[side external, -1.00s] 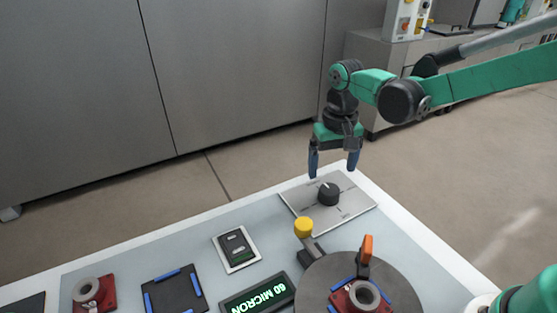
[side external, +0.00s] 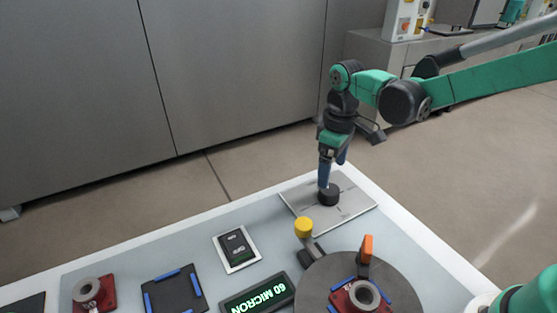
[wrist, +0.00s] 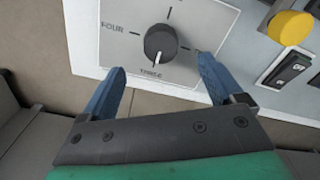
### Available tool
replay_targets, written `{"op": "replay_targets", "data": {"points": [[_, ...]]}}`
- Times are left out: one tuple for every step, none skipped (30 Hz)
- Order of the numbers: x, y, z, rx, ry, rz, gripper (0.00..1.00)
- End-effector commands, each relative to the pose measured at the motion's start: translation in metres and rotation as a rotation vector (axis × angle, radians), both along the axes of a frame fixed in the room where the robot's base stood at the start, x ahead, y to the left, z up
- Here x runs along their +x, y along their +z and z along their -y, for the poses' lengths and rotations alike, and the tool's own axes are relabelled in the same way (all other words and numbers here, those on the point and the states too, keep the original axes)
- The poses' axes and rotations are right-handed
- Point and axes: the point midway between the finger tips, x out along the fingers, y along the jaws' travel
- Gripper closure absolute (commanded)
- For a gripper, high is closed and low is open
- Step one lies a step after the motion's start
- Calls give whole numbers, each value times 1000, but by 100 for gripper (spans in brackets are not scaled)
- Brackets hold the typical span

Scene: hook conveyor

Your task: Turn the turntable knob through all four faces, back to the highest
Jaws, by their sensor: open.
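The black round knob (side external: 329,195) stands on a pale plate (side external: 352,205) at the table's far corner. In the wrist view the knob (wrist: 160,42) has its white pointer toward the lower label, which appears to read THREE. The label FOUR is at the left, and the right label is partly hidden by a finger. My gripper (side external: 332,172) is open above the knob, and its blue fingers point down. In the wrist view the gripper (wrist: 160,64) has one finger on each side, both apart from the knob. The turntable (side external: 318,278) carries a red part (side external: 360,295).
A yellow-topped post (side external: 303,227) stands between the knob plate and the turntable. An orange piece (side external: 366,250) rises at the turntable. A lit display (side external: 258,296) reads 60 MICRON. A switch panel (side external: 236,249), a blue-edged black pad (side external: 174,292) and another red part (side external: 93,292) lie further left.

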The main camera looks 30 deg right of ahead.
Motion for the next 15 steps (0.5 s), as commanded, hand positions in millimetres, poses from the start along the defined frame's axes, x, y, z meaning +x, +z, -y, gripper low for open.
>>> {"op": "replay_targets", "data": {"points": [[0, 0, 0, 0, 144, 0, 13], [-1, 0, 0, 0, 233, 0, 13], [-1, 0, 0, 0, 345, 0, 13], [-1, 0, 0, 0, 424, 0, 13], [-1, 0, -1, 0, 496, 0, 13], [-2, 0, -1, 0, 582, 0, 13], [-2, -1, -1, 0, 638, 0, 13], [-2, -1, -1, 0, 688, 0, 13], [-2, -1, -1, 0, 741, 0, 13], [-2, -1, -1, 0, 773, 0, 13], [-2, -1, -1, 0, 797, 0, 13], [-2, -2, -1, 0, 820, 0, 13], [-2, -4, -1, 0, 831, 0, 13], [-2, -6, -1, 0, 837, 0, 13], [-2, -10, -1, 0, 841, 0, 13]]}}
